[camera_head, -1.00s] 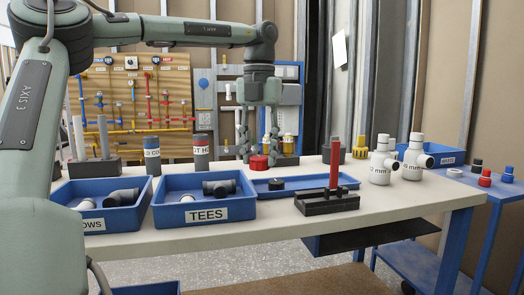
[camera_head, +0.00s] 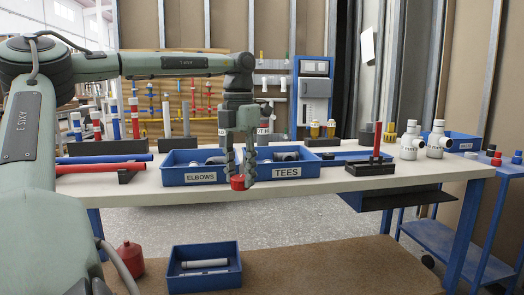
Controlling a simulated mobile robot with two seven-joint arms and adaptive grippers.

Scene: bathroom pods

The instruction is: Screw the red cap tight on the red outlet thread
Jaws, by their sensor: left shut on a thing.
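My left gripper (camera_head: 238,172) points down and is shut on the red cap (camera_head: 238,184). It holds the cap in front of the blue bins, near the table's front edge; the fingers hide part of the cap. A red rounded body with a narrow neck (camera_head: 130,257) stands low at the lower left, partly behind my arm. A red upright rod (camera_head: 377,141) stands in a black block (camera_head: 370,168) on the table. I cannot tell which red part bears the outlet thread. My right gripper is not in view.
The blue ELBOWS bin (camera_head: 200,178) and TEES bin (camera_head: 287,172) stand on the pale table (camera_head: 320,189). White fittings (camera_head: 410,141) stand at the right. A red pipe (camera_head: 100,168) lies at the left. A blue bin (camera_head: 204,281) sits low in front.

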